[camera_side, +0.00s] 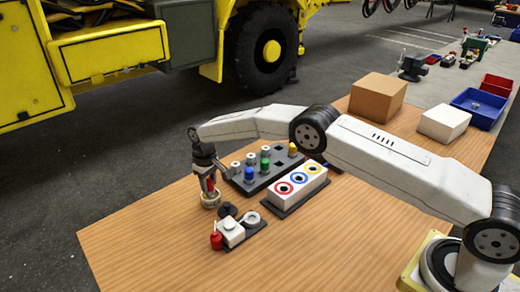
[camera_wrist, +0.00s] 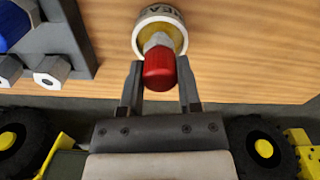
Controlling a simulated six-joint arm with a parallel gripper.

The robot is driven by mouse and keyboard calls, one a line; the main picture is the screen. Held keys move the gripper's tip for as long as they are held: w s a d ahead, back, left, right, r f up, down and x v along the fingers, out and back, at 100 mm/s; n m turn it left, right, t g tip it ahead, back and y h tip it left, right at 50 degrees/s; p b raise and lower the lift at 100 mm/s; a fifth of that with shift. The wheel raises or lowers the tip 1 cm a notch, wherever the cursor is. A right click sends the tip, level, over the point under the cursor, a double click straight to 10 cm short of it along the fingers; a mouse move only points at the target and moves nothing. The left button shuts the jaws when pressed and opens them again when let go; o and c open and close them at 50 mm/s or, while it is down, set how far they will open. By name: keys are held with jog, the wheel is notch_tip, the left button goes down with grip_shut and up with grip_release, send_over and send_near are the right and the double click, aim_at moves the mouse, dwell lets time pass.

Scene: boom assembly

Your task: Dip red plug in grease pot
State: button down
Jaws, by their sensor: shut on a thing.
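My gripper (camera_side: 209,184) points down over the near-left part of the wooden table. It is shut on the red plug (camera_wrist: 160,72), whose red body sits between the two fingers (camera_wrist: 161,92) in the wrist view. The plug's silver end (camera_wrist: 158,42) points into the mouth of the grease pot (camera_wrist: 141,28), a small white round pot with dark lettering. In the side view the grease pot (camera_side: 210,201) stands on the table directly under the fingers. I cannot tell how deep the silver end is in the pot.
Right of the pot is a dark rack (camera_side: 262,180) with blue, green and yellow plugs. Beside it is a white block (camera_side: 300,183) with red, blue and yellow rings. Boxes (camera_side: 378,97) stand farther back.

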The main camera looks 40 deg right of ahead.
jog(key=shift+r, duration=0.2)
jog(key=shift+r, duration=2.75)
